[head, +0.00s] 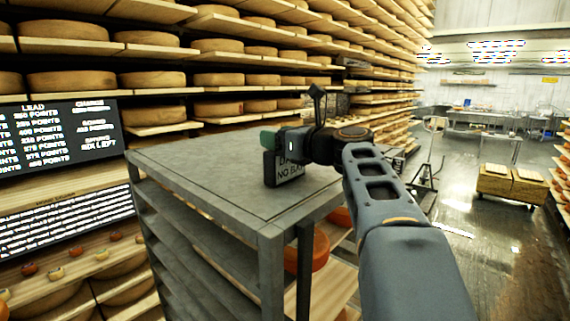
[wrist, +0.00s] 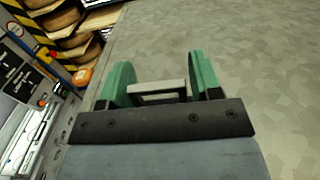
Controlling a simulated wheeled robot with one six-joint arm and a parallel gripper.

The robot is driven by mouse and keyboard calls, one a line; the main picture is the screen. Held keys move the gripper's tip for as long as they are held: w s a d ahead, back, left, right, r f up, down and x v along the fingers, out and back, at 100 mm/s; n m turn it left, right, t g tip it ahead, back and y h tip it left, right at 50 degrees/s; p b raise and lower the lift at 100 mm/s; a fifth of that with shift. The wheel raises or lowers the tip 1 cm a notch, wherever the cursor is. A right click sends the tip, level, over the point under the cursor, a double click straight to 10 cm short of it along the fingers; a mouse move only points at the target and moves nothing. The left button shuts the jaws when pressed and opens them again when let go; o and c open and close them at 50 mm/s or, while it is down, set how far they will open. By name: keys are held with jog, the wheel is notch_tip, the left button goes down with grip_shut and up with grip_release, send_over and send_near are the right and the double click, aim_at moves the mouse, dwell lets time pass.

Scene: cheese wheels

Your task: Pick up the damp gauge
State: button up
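A small dark block with a white label (head: 290,169) stands on the grey metal top of a rack. Its lettering is partly covered, with "DA" and "NO" readable; I take it for the damp gauge. My gripper (head: 275,140) is above and against its upper part in the head view and hides some of it. In the wrist view my two green fingers (wrist: 163,75) stand wide apart, with a dark block with a pale edge (wrist: 160,97) between them. A gap shows beside the right finger; contact on the left is unclear.
The rack top (head: 190,157) around the block is clear. Orange cheese wheels (head: 320,248) sit on its lower shelves. A dark score board (head: 60,135) is at left, and tall cheese shelves stand behind. A cart (head: 510,187) stands on the wet floor at right.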

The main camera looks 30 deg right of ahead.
jog(key=c, duration=1)
jog(key=shift+r, duration=0.1)
jog(key=r, duration=0.4)
jog(key=shift+s+d, duration=0.1)
jog(key=shift+d, duration=0.3)
jog(key=s+d+r+p, duration=0.3)
jog(key=s+d+r, duration=0.2)
jog(key=d+r, duration=0.4)
jog(key=d, duration=0.3)
jog(key=shift+s, duration=0.15)
